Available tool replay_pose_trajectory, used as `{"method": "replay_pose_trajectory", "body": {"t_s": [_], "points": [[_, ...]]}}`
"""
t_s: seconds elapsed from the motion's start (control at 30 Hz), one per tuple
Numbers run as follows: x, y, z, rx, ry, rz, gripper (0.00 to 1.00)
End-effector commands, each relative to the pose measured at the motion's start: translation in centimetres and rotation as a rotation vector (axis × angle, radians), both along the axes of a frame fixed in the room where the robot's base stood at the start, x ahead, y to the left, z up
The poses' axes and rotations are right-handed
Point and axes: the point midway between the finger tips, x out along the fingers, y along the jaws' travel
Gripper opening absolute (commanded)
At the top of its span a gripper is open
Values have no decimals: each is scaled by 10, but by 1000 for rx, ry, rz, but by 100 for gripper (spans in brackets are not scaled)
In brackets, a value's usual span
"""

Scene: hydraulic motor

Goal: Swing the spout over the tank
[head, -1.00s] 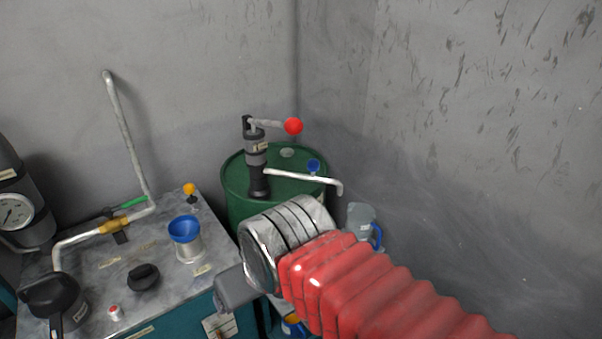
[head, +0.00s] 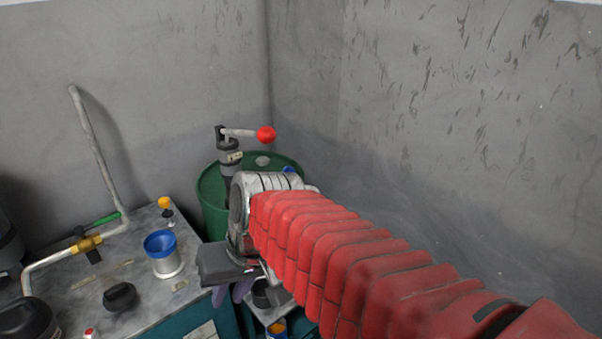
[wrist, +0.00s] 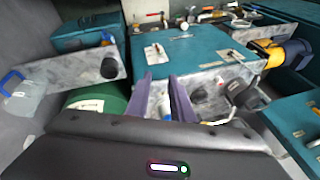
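A green drum (head: 208,190) stands in the corner with a dark hand pump (head: 229,158) on it, whose lever ends in a red ball. The pump's pale spout is mostly hidden behind my arm; its blue knob (head: 288,170) just shows. The tank is the teal unit with a grey metal top (head: 100,285) at lower left, carrying a blue funnel (head: 160,243). My gripper (head: 243,290) hangs in front of the drum, beside the tank's right edge. In the wrist view its purple fingers (wrist: 160,78) are apart, with no grip on the spout visible.
A yellow-knobbed fitting (head: 165,204), a brass-valved pipe with a green lever (head: 105,218) and a black cap (head: 121,296) are on the tank top. Walls close off the corner behind the drum. A clear blue-handled jug (wrist: 22,92) shows in the wrist view.

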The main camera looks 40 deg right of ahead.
Motion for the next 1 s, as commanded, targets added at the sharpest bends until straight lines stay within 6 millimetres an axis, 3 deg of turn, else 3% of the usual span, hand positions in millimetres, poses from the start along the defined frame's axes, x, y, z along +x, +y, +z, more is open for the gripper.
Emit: {"method": "replay_pose_trajectory", "body": {"t_s": [0.3, 0.67, 1.0], "points": [[23, -12, -5, 175, 62, -126, 0], [55, -35, -6, 379, 89, -267, 0], [86, -70, -4, 576, 74, -401, 0]]}}
